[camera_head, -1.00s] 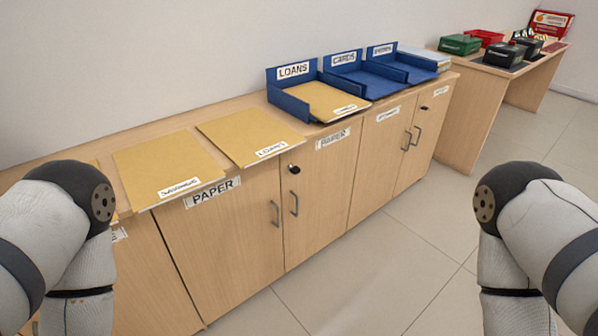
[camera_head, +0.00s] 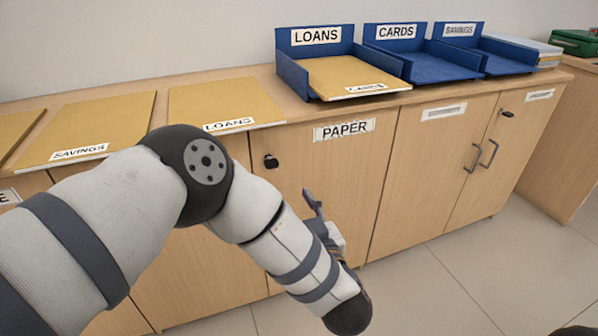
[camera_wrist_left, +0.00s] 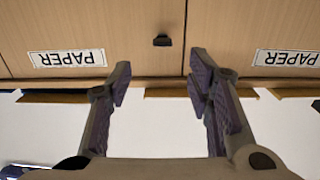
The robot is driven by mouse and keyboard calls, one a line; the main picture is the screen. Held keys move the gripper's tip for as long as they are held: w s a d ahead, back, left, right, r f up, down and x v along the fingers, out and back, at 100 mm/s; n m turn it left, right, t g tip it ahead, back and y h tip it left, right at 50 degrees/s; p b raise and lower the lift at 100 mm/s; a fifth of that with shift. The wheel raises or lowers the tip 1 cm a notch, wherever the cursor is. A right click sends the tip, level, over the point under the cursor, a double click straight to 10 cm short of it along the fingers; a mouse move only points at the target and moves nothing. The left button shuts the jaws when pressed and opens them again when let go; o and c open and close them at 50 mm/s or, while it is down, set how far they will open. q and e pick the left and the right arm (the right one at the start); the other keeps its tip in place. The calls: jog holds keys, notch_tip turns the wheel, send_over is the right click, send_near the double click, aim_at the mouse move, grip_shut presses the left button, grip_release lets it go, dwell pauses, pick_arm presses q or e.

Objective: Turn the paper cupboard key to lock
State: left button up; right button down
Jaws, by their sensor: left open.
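The paper cupboard is pale wood, with a PAPER label (camera_head: 344,129) on its right door. Its small black key (camera_head: 270,162) sits in the lock near that door's upper left edge. The key's turn angle is too small to tell. In the left wrist view, which is upside down, the key (camera_wrist_left: 162,40) shows beyond the fingertips, centred between them and apart from them. My left gripper (camera_wrist_left: 160,82) is open and empty. In the head view my left gripper (camera_head: 318,208) is in front of the right door, lower and to the right of the key, partly hidden by my forearm. My right gripper is out of view.
Yellow folders (camera_head: 225,103) lie on the counter top near its front edge, above the cupboard. Blue trays (camera_head: 290,75) stand further right. Another cupboard (camera_head: 440,165) with two handles and its own black lock (camera_head: 507,113) is at right. Open floor (camera_head: 460,270) lies in front.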

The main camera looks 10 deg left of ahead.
aim_at(273, 166)
pick_arm(q)
jog(key=x, duration=0.4)
jog(key=b+x, duration=0.1)
jog(key=x, duration=0.3)
jog(key=b+x, duration=0.1)
jog(key=x, duration=0.2)
jog(key=shift+w+a+r, duration=0.2)
jog(key=shift+a+r, duration=0.1)
jog(key=shift+a, duration=0.15)
jog(key=shift+w+a+r, duration=0.1)
jog(key=shift+w, duration=0.1)
grip_shut()
